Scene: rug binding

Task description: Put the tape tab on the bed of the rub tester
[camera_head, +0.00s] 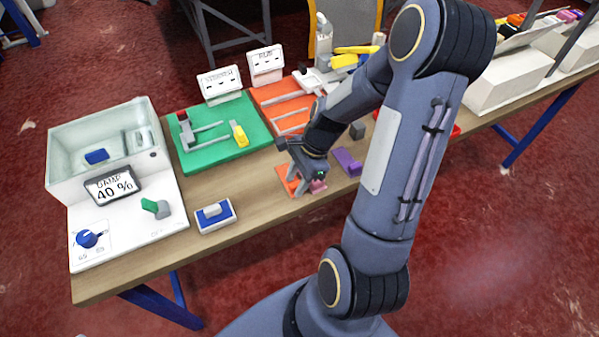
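My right arm reaches over the table, and its gripper (304,176) points down just above a small orange pad (283,178). A small pink piece (318,186) is at the fingertips; I cannot tell whether the fingers hold it or whether it is the tape tab. The orange board (275,94) under the sign reading RUB (265,62) carries grey rails and looks like the rub tester. My forearm hides its right part, so its bed shows only partly. My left gripper is not in view.
A purple piece (347,161) lies right of the gripper. A green board (207,155) with a yellow tab (240,135) stands left of the orange board. A blue-and-white block (215,217) and a white damp box (110,220) are farther left. Bare wood (250,185) lies between.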

